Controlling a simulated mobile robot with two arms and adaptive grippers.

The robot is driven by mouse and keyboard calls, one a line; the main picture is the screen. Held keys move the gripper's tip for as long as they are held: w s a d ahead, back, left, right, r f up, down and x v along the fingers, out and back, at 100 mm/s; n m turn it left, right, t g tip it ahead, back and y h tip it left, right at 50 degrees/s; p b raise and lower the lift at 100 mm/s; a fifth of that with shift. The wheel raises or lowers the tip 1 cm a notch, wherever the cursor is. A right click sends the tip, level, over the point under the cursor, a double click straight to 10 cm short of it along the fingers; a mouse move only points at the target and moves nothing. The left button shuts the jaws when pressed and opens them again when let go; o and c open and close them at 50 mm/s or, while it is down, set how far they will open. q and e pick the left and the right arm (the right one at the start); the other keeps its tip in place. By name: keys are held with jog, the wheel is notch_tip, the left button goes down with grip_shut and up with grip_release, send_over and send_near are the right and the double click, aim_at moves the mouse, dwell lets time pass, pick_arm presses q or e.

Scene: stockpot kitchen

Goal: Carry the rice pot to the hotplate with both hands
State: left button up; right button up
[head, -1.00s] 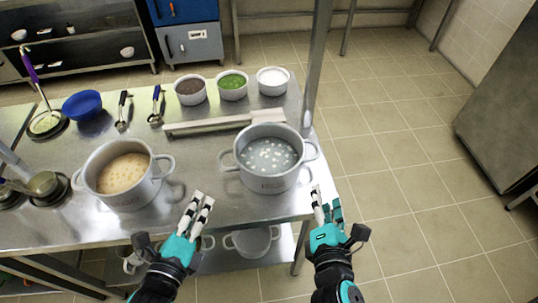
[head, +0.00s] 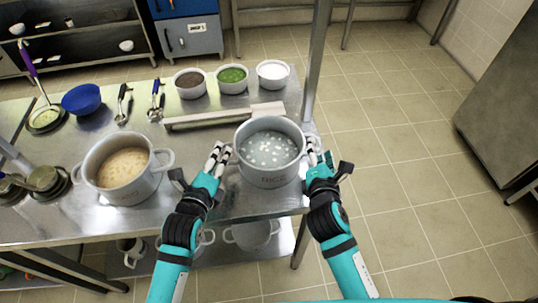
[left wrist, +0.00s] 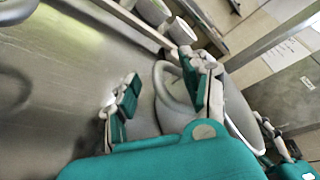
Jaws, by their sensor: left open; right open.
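My left gripper (head: 220,154) is open at the pot's left handle. In the left wrist view the open fingers (left wrist: 158,92) stand either side of the looped handle (left wrist: 168,98). My right gripper (head: 319,156) is open at the pot's right side and hides the right handle. I cannot make out for certain which thing is the hotplate.
A second pot (head: 118,196) with tan contents stands to the left. A long metal bar (head: 205,121) lies behind the rice pot, with three small tubs behind it, one with green contents (head: 232,87). A metal post (head: 316,70) rises at the table's right end.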

pick_arm(q)
jog(key=shift+x, duration=1.45)
pick_arm(e)
jog(key=shift+x, duration=1.45)
pick_arm(q)
jog(key=shift+s, duration=0.1)
jog(key=c, duration=0.8)
pick_arm(e)
jog(key=shift+s+d+r, duration=0.1)
jog(key=c, duration=0.8)
pick_arm(q)
grip_shut()
pick_arm(e)
grip_shut()
pick_arm(q)
jog(key=shift+f, duration=0.1)
pick_arm(e)
jog(key=shift+r, duration=0.25)
